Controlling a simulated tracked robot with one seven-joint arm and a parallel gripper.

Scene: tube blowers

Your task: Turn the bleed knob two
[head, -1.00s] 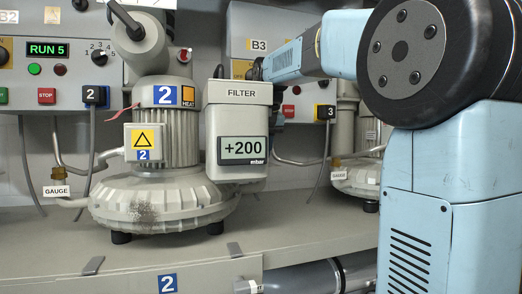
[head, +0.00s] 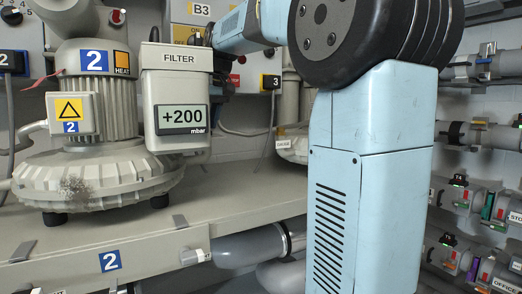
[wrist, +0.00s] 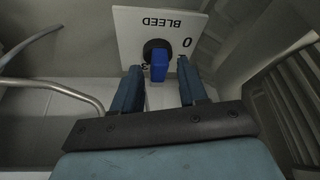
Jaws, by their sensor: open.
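The bleed knob (wrist: 158,66) shows in the wrist view as a blue handle on a dark round base. My gripper (wrist: 158,83) is open, with one finger on each side of the blue handle and gaps visible between. I cannot tell how deep the fingers reach around it. In the head view, blower 2 (head: 95,185) stands at left with its filter box (head: 177,85) reading +200 mbar. The knob and gripper are hidden there.
A metal pipe (wrist: 60,88) curves at the left of the wrist view, near the gripper. In the head view a bench (head: 240,195) runs below the blower. Several grey pipes with coloured valves (head: 485,205) line the right wall.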

